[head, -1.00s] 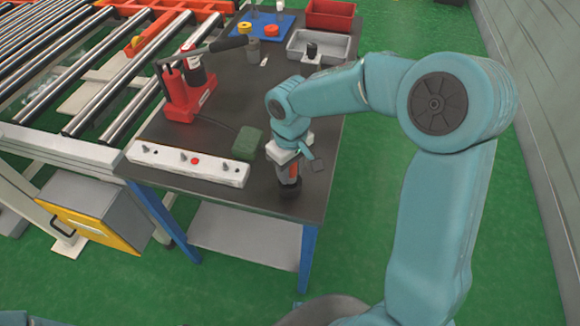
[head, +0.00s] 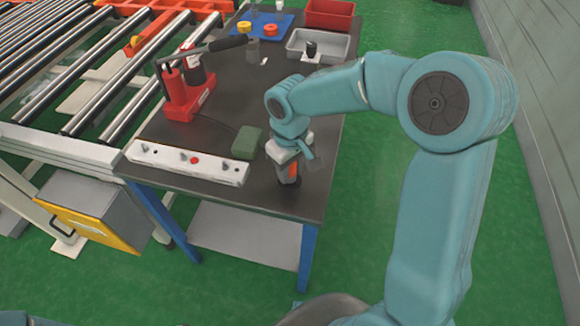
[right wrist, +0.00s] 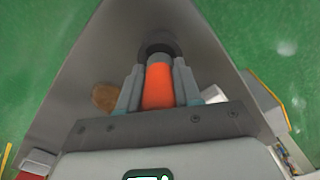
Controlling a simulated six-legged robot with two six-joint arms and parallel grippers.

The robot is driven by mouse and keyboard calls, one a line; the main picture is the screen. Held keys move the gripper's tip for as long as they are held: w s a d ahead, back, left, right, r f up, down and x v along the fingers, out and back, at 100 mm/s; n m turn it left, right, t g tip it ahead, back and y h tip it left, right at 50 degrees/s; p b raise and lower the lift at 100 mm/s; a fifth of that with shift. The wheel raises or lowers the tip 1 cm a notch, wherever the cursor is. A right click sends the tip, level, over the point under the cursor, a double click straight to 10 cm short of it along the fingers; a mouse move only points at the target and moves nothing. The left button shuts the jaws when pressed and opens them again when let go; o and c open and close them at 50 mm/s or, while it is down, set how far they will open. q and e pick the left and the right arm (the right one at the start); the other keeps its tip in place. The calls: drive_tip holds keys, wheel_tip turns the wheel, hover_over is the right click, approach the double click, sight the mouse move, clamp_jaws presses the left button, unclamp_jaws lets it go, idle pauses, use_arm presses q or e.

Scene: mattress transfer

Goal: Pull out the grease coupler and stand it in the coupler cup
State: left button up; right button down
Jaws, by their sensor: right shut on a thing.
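My right gripper (head: 289,160) is shut on an upright piece with an orange middle and a dark lower end, which I take for the grease coupler (head: 289,174). It is at the right front of the dark table. In the right wrist view the orange body of the coupler (right wrist: 158,88) is between the two fingers, with a dark round end beyond them. A small gap under it cannot be judged. My left gripper is out of view.
A white strip with metal studs (head: 188,163) and a green block (head: 247,142) lie left of my gripper. A red pump (head: 188,95) with a black-gripped lever stands behind. A grey tray (head: 340,45), red bin (head: 329,14) and blue mat (head: 288,20) are at the back.

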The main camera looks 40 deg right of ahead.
drive_tip(key=shift+f+b, duration=0.95)
drive_tip(key=shift+f, duration=0.15)
idle(0.3)
drive_tip(key=c, duration=0.7)
unclamp_jaws()
wheel_tip(320, 180, up, 16)
drive_tip(key=shift+r+p, duration=0.2)
drive_tip(key=shift+p, duration=0.75)
drive_tip(key=shift+s+f, duration=0.1)
